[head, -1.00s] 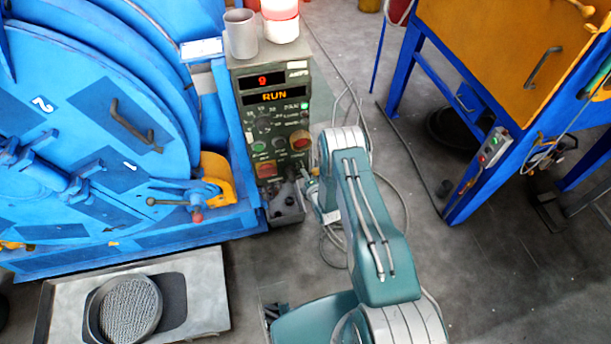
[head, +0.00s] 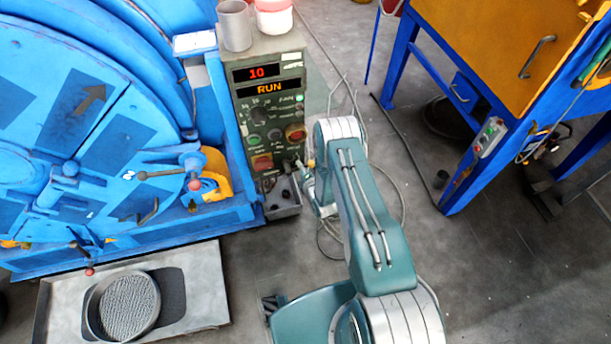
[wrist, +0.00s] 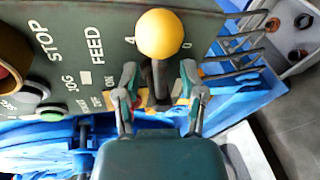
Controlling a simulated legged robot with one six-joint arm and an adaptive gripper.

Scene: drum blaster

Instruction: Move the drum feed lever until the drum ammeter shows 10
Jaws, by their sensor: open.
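The drum ammeter (head: 257,72) on the grey-green control panel reads 10 in red in the head view, with RUN lit on the display (head: 269,89) below it. The feed lever (wrist: 160,34) has a yellow ball knob and a dark shaft and stands beside the FEED lettering in the wrist view. My gripper (wrist: 158,88) is open, with one finger on each side of the lever shaft below the knob. Contact between the fingers and the shaft cannot be told. In the head view my gripper is at the panel's lower right, too small to make out.
A blue drum machine (head: 60,110) stands left of the panel. A red button (head: 295,132) is above the lever area, and a small bin (head: 283,203) hangs at the panel's foot. Cables lie on the floor behind my arm. A blue-and-orange cabinet (head: 480,50) stands at right.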

